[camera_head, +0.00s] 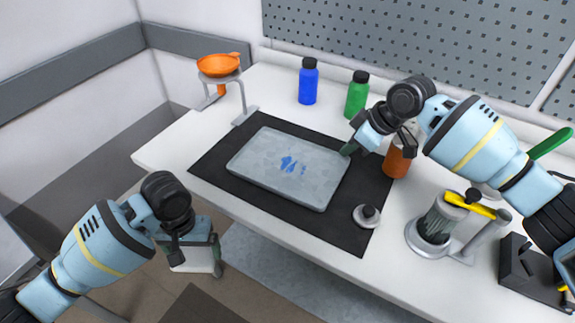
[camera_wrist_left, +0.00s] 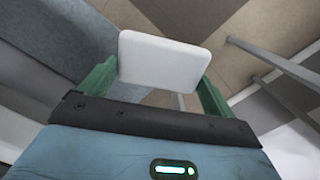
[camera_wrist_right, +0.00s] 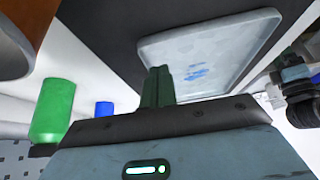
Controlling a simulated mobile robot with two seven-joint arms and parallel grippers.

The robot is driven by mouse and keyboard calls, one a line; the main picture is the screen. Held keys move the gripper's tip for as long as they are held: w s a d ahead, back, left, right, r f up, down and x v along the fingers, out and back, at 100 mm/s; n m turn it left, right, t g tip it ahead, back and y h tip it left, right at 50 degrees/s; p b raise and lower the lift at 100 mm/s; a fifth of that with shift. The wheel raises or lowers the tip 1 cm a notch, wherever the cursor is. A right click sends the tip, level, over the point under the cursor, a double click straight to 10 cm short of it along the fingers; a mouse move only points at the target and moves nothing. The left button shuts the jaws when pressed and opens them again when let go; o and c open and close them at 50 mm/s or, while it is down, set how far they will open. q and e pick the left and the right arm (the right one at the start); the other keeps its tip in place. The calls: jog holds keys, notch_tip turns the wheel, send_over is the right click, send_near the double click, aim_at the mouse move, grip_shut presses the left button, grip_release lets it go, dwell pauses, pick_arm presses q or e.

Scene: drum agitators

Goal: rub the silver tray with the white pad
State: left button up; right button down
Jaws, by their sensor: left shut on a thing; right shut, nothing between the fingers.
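The silver tray (camera_head: 252,168) lies flat on a black mat (camera_head: 345,229) on the white bench, with blue smears (camera_head: 291,165) near its middle. My left gripper (camera_head: 200,262) is off the bench's front edge, at the lower left of the tray. It is shut on the white pad (camera_wrist_left: 163,60), which sits between its green fingers in the left wrist view. My right gripper (camera_head: 349,148) is at the tray's far right corner, fingers together and empty; contact with the tray cannot be told. The tray also shows in the right wrist view (camera_wrist_right: 235,60).
Blue (camera_head: 308,82) and green (camera_head: 357,95) bottles stand behind the mat. An orange-brown container (camera_head: 396,160) is beside my right gripper. An orange funnel (camera_head: 219,65) sits on a stand at the back left. A grey knobbed lid (camera_head: 367,216) and a metal cup (camera_head: 437,225) are to the right.

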pick_arm(q)
jog(key=shift+w+r+p, duration=0.3)
jog(key=shift+r+p, duration=0.05)
jog(key=shift+r, duration=0.6)
pick_arm(e)
jog(key=v, duration=1.2)
